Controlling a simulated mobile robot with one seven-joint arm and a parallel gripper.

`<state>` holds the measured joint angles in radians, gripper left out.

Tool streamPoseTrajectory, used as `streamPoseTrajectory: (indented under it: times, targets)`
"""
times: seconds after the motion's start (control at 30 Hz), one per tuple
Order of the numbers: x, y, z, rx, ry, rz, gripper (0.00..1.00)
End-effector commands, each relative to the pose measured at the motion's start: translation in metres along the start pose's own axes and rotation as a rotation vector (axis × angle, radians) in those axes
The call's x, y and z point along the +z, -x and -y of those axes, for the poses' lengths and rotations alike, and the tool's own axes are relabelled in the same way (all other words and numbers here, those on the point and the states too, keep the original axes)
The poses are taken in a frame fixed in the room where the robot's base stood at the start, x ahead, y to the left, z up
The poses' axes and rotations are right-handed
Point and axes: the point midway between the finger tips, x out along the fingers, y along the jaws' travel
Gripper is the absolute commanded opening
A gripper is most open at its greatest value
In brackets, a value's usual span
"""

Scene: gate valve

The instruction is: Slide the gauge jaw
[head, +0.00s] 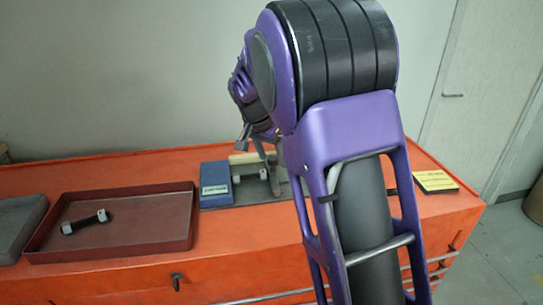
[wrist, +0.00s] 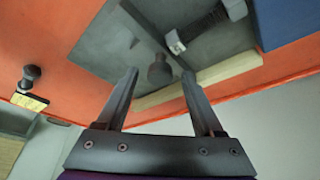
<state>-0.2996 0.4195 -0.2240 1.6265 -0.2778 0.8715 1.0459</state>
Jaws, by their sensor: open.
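The gauge appears in the wrist view as a dark bar (wrist: 146,32) lying across a grey plate (wrist: 95,50). A dark round knob (wrist: 160,74) stands by the bar, and I cannot tell whether it belongs to the sliding jaw. My gripper (wrist: 160,78) is open, with one finger to each side of the knob in the picture; no contact is clear. In the head view my gripper (head: 268,166) is over the plate, behind my arm, which hides most of the gauge.
A blue block (head: 215,185) and a pale wooden strip (wrist: 195,82) border the plate. A bolt-like part (wrist: 205,27) lies nearby. A red-brown tray (head: 110,245) holding another dark part (head: 85,222) is at left on the orange bench (head: 255,235). A yellow card (head: 435,181) lies right.

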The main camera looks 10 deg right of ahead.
Motion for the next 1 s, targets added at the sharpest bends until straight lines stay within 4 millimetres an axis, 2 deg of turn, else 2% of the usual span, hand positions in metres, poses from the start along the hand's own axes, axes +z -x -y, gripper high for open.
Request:
streamPoseTrajectory:
  times: [0.17, 0.2, 0.57, 1.0]
  targets:
    - [0.0, -0.0001, -0.0001, 0.0, 0.0, 0.0, 0.69]
    - [0.0, -0.0001, -0.0001, 0.0, 0.0, 0.0, 0.65]
    - [0.0, 0.0002, -0.0001, 0.0, 0.0, 0.0, 0.01]
    - [-0.0001, 0.0004, 0.0, 0.0, 0.0, 0.0, 0.0]
